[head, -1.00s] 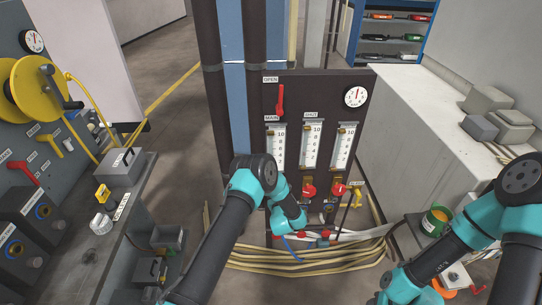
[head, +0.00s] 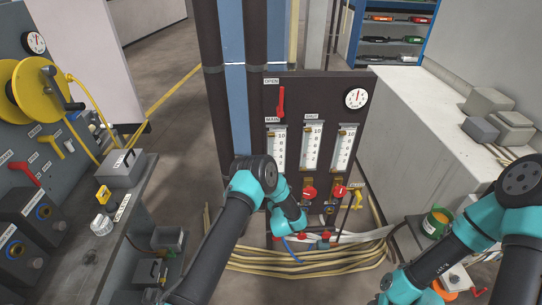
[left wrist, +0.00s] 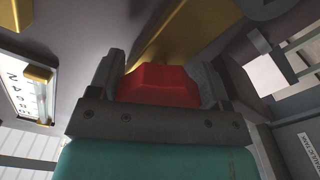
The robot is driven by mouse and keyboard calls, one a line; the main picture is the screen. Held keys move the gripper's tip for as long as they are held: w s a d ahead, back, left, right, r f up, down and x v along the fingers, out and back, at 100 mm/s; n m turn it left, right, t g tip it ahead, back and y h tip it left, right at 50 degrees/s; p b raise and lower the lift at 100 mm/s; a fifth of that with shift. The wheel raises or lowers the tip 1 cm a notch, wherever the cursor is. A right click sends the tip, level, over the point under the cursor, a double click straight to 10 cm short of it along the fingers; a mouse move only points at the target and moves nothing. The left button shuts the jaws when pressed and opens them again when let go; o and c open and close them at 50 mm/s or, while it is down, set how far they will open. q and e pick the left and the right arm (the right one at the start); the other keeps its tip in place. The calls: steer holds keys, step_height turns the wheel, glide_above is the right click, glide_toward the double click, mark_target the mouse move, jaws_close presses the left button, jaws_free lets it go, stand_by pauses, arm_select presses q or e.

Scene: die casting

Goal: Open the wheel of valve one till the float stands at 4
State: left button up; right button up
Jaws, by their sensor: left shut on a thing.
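The dark valve panel (head: 320,87) carries three upright gauges with number scales: a left gauge (head: 277,150), a middle gauge (head: 311,148) and a right gauge (head: 344,149). I cannot read the float of the left gauge. Red wheels show below the middle gauge (head: 309,192) and the right gauge (head: 339,191). My left wrist covers the place below the left gauge. In the left wrist view my left gripper (left wrist: 157,78) is shut on a red wheel (left wrist: 162,90), one finger on each side. My right arm is at the lower right; its fingers are not visible.
A red lever (head: 281,102) and a round dial (head: 355,98) are on the panel. Yellowish hoses (head: 300,262) lie on the floor below it. A grey bench (head: 70,250) stands left, a pale counter (head: 430,110) right. A green can (head: 436,222) stands near my right arm.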

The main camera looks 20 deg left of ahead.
arm_select(q)
steer(key=shift+d+f, duration=0.2)
steer(key=shift+f, duration=0.1)
steer(key=shift+o, duration=1)
steer(key=shift+d+n, duration=0.1)
steer(key=shift+n, duration=0.6)
steer(key=o, duration=0.7)
steer(key=shift+d, duration=0.1)
steer(key=shift+s, duration=0.1)
steer(key=v, duration=1.7)
steer(key=shift+r, duration=0.25)
